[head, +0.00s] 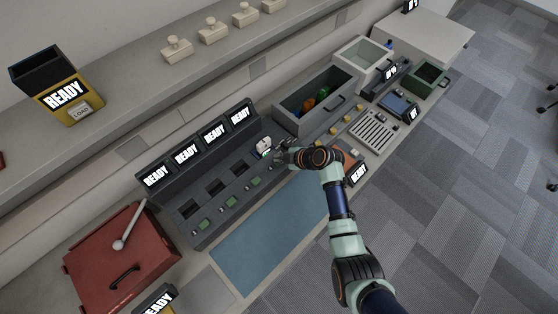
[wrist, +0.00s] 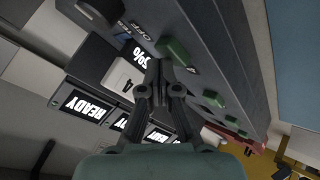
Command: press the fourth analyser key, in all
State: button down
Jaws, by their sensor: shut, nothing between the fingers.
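The analyser (head: 213,190) is a long dark unit with a row of slots, green keys in front and screens behind reading READY. Three green keys show in the head view; my gripper hides the place of the fourth. In the wrist view the green key by the label 4 (wrist: 173,50) lies just beyond and right of my fingertips. My gripper (wrist: 160,68) is shut and empty, also seen over the analyser's right end (head: 281,157). I cannot tell whether it touches the key. A white-cased item (head: 264,147) marked 4 sits at the fourth slot, beside the fingers.
A grey bin (head: 318,100) with coloured items stands beyond the analyser's right end. A blue mat (head: 270,237) lies in front. An orange-brown unit with a READY screen (head: 358,174) is partly behind my arm.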

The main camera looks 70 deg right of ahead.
jog(key=shift+f+b, duration=0.3)
jog(key=shift+r, duration=0.1)
dwell(0.4)
jog(key=shift+r+p, duration=0.6)
jog(key=shift+r, duration=0.2)
notch_tip(320, 180, up, 5)
jog(key=p, duration=0.3)
jog(key=shift+r+p, duration=0.1)
jog(key=shift+p, duration=0.3)
dwell(0.5)
